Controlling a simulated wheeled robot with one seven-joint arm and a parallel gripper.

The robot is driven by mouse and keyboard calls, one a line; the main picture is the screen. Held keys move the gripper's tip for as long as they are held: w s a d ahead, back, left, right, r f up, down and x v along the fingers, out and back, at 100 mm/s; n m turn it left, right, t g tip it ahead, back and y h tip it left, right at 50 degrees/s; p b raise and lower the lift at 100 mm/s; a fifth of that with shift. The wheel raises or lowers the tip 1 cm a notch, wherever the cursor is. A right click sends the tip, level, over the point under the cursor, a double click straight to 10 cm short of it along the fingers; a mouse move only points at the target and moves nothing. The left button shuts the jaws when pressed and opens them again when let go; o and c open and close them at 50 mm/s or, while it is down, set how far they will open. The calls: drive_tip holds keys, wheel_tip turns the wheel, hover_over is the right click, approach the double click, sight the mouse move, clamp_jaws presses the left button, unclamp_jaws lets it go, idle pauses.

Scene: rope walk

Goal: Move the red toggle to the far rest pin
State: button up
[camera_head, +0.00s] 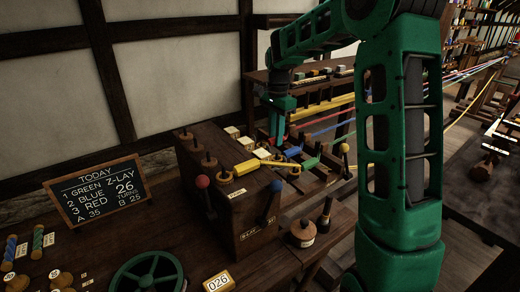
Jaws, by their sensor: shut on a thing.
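My gripper (277,138) is at the end of my green arm, pointing down over the far side of a dark wooden block (236,208). It is shut on the red toggle (271,141), of which only a small red part shows; the fingers hide the rest. A red rope runs right from there. Several wooden pins stand on the block's left side, the farthest of them (186,135) at its back left corner. I cannot tell which pin is the far rest pin. A yellow toggle (246,167), a blue toggle (292,152) and a green toggle (311,163) are nearer than my gripper.
Coloured ropes stretch away right. A chalkboard (97,190) and a green wheel (147,275) are at left. My arm hides much at right.

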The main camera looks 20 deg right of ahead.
drive_tip(key=o, duration=1)
drive_tip(key=shift+c, duration=0.2)
drive_tip(key=shift+r, duration=0.1)
drive_tip(key=shift+r, duration=3.9)
